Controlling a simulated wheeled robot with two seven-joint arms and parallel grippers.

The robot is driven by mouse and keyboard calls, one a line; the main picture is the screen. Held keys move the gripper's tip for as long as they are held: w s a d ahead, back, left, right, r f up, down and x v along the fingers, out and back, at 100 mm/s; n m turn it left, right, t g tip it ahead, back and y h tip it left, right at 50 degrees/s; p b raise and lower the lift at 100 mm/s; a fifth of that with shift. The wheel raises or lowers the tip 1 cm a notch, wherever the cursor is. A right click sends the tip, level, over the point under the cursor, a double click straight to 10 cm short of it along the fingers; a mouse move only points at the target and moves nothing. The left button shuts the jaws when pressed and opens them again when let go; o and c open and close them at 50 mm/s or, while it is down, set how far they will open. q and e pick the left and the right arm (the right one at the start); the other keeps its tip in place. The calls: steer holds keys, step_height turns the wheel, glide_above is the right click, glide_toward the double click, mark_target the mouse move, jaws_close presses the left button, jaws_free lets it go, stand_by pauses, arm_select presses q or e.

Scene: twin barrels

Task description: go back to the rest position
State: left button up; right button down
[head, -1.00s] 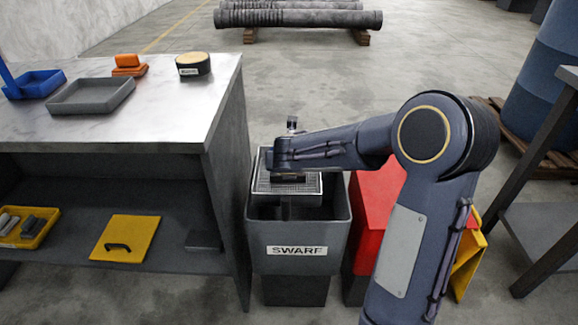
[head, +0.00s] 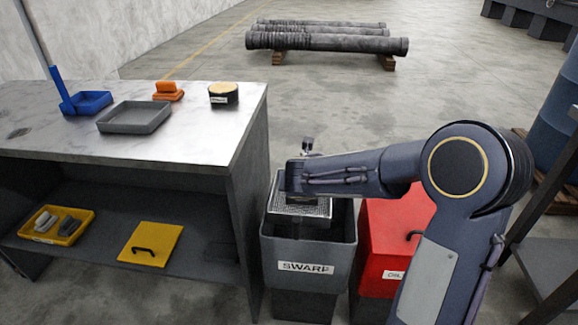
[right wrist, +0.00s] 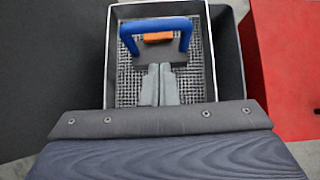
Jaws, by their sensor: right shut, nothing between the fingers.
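My right gripper (right wrist: 160,84) is shut and empty in the right wrist view, its two grey fingers side by side above a mesh tray. In the head view my right arm comes in from the lower right, and its wrist hangs over the grey SWARF bin (head: 307,257). The fingers are hidden there. The mesh tray (head: 300,209) sits in the top of this bin; its pale rim (right wrist: 110,60) shows in the right wrist view. A blue arched handle (right wrist: 157,24) with an orange block (right wrist: 157,37) shows beyond the fingertips. My left gripper is not in view.
A red bin (head: 385,240) stands right of the SWARF bin, close to my arm. Pipes (head: 325,40) lie far back; open floor lies between.

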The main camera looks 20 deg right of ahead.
steer(key=shift+s+r, duration=0.1)
steer(key=shift+s, duration=0.05)
steer(key=s+r+m+g+y, duration=0.2)
steer(key=s+r+m, duration=0.1)
steer(key=s+m, duration=1.45)
steer(key=s+a+m+y, duration=0.6)
steer(key=s+a+m, duration=0.4)
steer(key=s+m, duration=0.35)
step_height(320, 180, up, 24)
steer(key=p, duration=2.3)
steer(key=shift+w+f+m, duration=0.15)
steer(key=shift+f+m, duration=0.1)
steer(key=shift+m, duration=0.15)
